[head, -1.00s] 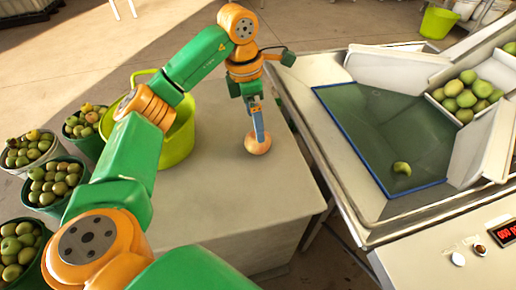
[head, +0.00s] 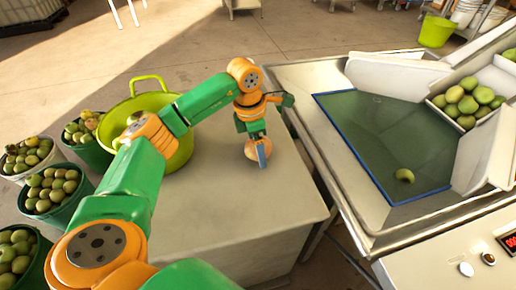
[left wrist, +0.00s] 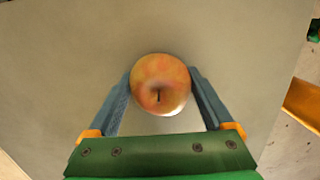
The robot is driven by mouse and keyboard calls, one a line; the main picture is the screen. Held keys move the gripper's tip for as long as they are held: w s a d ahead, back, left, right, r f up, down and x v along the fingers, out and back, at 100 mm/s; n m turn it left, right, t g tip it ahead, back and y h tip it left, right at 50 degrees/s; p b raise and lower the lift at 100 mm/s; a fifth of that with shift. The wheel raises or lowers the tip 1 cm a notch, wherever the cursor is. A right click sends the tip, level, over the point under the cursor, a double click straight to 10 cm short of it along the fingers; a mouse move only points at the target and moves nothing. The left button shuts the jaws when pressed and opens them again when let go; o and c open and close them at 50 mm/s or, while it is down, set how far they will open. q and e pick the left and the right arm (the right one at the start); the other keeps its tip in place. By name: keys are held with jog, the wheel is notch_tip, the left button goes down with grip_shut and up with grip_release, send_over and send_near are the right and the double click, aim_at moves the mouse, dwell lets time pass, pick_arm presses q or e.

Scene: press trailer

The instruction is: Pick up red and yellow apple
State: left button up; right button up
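A red and yellow apple (head: 251,148) rests at the grey table's top, near its right side. In the left wrist view the apple (left wrist: 160,84) sits between the fingertips, stem facing the camera. My left gripper (left wrist: 160,78) points down with one finger on each side of the apple. Both fingertips look very close to its sides, but I cannot tell whether they press on it. In the head view one blue finger of the left gripper (head: 262,150) hides part of the apple. My right gripper is out of view.
A lime-green bucket (head: 179,160) stands left of my gripper on the grey table (head: 235,215). Baskets of green fruit (head: 50,188) stand at the left.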

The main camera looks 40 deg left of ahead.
pick_arm(q)
jog(key=c, duration=0.3)
jog(key=shift+c, duration=0.2)
jog(key=shift+r, duration=0.4)
jog(key=s+d+r, duration=0.7)
jog(key=s+r, duration=0.5)
jog(key=shift+d+p, duration=0.2)
jog(key=shift+p, duration=0.2)
jog(key=shift+w+r, duration=0.1)
